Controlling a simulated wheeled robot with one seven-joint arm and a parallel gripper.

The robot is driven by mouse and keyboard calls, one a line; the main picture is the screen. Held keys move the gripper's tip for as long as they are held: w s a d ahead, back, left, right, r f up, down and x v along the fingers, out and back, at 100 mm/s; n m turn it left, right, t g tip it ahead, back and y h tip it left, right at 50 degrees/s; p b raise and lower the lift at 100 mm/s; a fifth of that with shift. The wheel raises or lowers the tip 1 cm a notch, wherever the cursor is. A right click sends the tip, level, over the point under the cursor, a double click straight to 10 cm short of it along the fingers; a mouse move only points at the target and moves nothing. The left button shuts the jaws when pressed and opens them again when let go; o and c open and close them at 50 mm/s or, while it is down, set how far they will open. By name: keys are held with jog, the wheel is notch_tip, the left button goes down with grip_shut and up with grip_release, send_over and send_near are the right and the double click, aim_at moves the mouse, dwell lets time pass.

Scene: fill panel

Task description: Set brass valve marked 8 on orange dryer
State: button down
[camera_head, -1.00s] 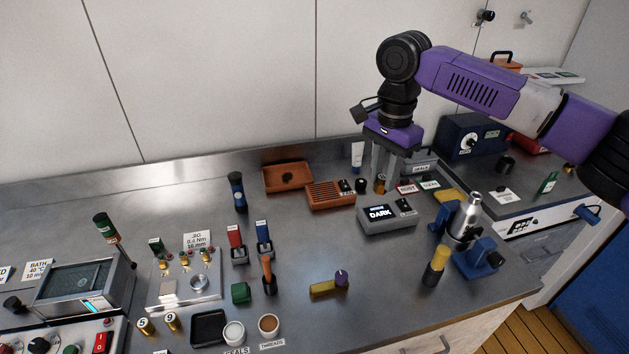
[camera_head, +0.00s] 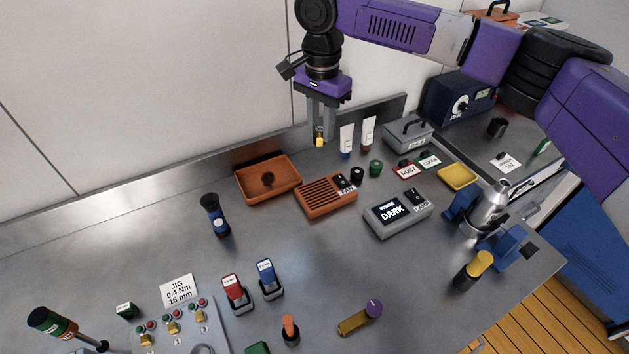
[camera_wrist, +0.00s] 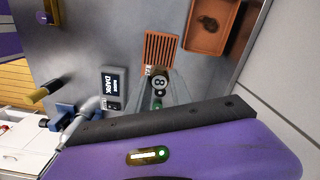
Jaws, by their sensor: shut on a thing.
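My gripper (camera_head: 320,138) is shut on a small brass valve (camera_head: 319,141), held in the air above the back of the bench. In the wrist view the valve (camera_wrist: 159,83) shows its dark round top marked 8 between the fingers. The orange dryer (camera_head: 327,198), a slatted box with a small dark panel marked FAN, lies on the bench below and in front of my gripper. It also shows in the wrist view (camera_wrist: 160,48), just beyond the valve. Nothing lies on its slats.
An orange tray (camera_head: 268,196) with a dark spot stands left of the dryer. A grey DARK lamp box (camera_head: 397,217) stands to its right. Dark and green caps (camera_head: 375,168) and two white tubes (camera_head: 347,140) stand close behind.

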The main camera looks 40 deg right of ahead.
aim_at(321, 145)
notch_tip(321, 145, down, 18)
jog(key=shift+r+p, duration=0.25)
jog(key=shift+p, duration=0.9)
jog(key=shift+f, duration=0.1)
jog(key=c, duration=1.1)
grip_release()
jog(key=shift+c, duration=0.2)
notch_tip(321, 145, up, 12)
jog(key=shift+r+b, duration=0.15)
jog(key=shift+b, duration=1.05)
jog(key=shift+s, duration=0.15)
